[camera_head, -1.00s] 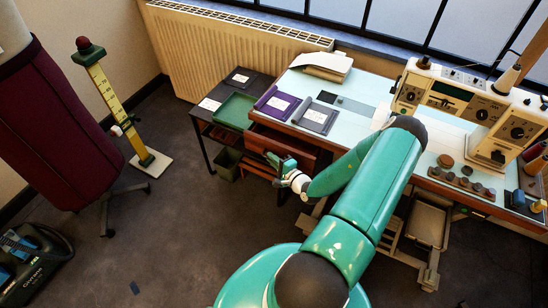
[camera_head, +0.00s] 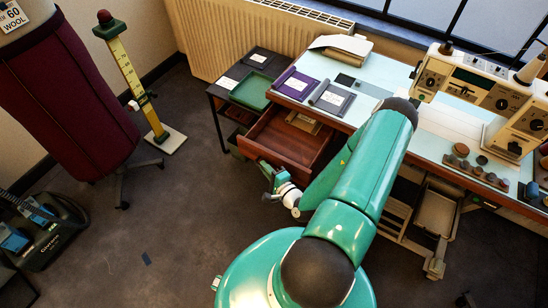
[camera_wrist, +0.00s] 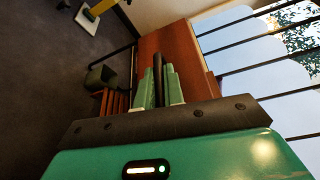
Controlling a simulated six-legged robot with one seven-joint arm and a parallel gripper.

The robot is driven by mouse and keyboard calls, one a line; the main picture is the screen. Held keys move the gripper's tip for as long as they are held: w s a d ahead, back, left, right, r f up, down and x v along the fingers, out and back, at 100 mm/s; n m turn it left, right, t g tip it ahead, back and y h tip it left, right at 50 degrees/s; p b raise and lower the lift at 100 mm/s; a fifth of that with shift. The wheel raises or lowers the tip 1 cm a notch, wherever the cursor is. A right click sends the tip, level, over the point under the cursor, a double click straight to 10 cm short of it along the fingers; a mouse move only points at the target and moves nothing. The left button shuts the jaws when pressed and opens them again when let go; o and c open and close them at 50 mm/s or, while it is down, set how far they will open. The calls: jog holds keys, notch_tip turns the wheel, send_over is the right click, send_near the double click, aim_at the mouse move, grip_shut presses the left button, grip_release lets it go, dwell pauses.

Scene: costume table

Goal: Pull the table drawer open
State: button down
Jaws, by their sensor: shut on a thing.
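The reddish-brown wooden table drawer (camera_head: 283,141) stands well out from the light-topped table (camera_head: 371,92), and its inside shows with a pale flat item in it. Its brown front (camera_wrist: 182,48) fills the middle of the wrist view. My gripper (camera_head: 270,177) is low in front of the drawer. In the wrist view its green fingers (camera_wrist: 160,88) are shut on a dark upright bar, the drawer handle (camera_wrist: 157,66). In the head view the handle is hidden.
A dark side table with a green tray (camera_head: 251,91) stands left of the drawer. A maroon dress form (camera_head: 70,110) and a yellow measuring stand (camera_head: 133,82) are farther left. A sewing machine (camera_head: 490,95) sits on the right of the table. The floor in front is clear.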

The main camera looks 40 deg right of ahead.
jog(key=shift+s+a, duration=0.3)
jog(key=shift+a, duration=0.5)
jog(key=shift+s+a, duration=0.25)
jog(key=shift+a, duration=0.5)
jog(key=c, duration=1.5)
grip_release()
jog(key=shift+d, duration=0.1)
